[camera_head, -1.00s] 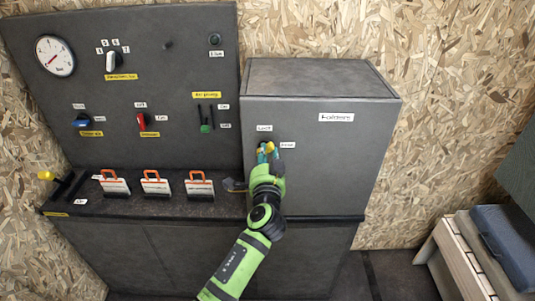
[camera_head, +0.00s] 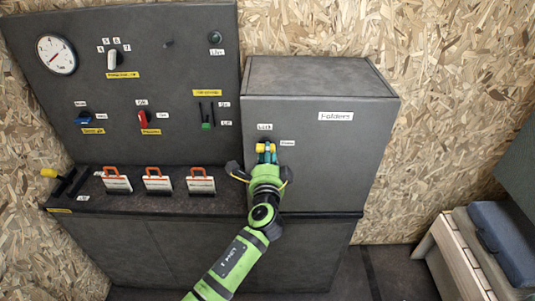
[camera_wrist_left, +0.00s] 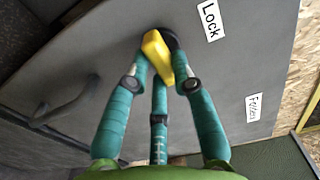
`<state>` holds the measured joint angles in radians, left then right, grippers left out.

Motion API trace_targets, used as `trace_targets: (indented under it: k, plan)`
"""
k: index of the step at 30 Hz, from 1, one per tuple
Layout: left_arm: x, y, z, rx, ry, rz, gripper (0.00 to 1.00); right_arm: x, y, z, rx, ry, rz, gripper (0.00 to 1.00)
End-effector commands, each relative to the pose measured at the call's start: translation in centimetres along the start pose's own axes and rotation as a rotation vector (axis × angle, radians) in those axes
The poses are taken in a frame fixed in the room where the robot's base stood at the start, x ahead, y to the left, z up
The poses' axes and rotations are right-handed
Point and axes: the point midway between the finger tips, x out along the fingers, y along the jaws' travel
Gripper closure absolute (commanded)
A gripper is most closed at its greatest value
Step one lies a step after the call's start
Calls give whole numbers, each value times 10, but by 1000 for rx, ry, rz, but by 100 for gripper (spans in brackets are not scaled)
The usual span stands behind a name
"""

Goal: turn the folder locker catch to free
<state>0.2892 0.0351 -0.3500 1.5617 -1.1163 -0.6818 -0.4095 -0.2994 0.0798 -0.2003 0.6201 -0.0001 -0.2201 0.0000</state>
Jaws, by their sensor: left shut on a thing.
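The folder locker (camera_head: 330,165) is a grey box labelled "Folders" on the right of the counter. Its catch is a small yellow handle (camera_wrist_left: 158,57) on a dark round mount, below the "Lock" label (camera_head: 264,127) and beside a second small label (camera_head: 287,143). My left gripper (camera_head: 266,152) is at the locker front, its teal fingers shut on the yellow catch. In the left wrist view the fingers close around the catch from several sides. The fingers partly hide the catch in the head view, so its exact angle is hard to tell there. My right gripper is not in view.
A dark panel (camera_head: 150,40) with a gauge (camera_head: 57,54), knobs and switches stands left of the locker. Several orange-handled folders (camera_head: 157,182) stand on the counter, left of my arm. A yellow-knobbed lever (camera_head: 50,173) is at far left. A bench with blue cushions (camera_head: 505,240) is at right.

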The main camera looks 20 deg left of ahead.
Motion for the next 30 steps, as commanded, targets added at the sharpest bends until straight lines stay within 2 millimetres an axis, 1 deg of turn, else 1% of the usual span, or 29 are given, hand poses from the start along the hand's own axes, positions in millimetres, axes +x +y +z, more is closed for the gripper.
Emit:
trace_targets:
  k: [13, 14, 15, 26, 29, 30]
  plan:
    - [0, 0, 0, 14, 0, -1, 100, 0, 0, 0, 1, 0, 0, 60]
    - [0, 0, 0, 14, 0, -1, 67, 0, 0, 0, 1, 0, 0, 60]
    - [0, 0, 0, 13, 0, -1, 51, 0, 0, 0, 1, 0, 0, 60]
    - [-1, 0, 0, 10, 0, 0, 51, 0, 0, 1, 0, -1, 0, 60]
    - [-10, 1, 0, 10, 1, 1, 51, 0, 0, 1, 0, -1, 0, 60]
    - [-15, 1, -1, 9, 1, 1, 51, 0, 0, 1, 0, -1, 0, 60]
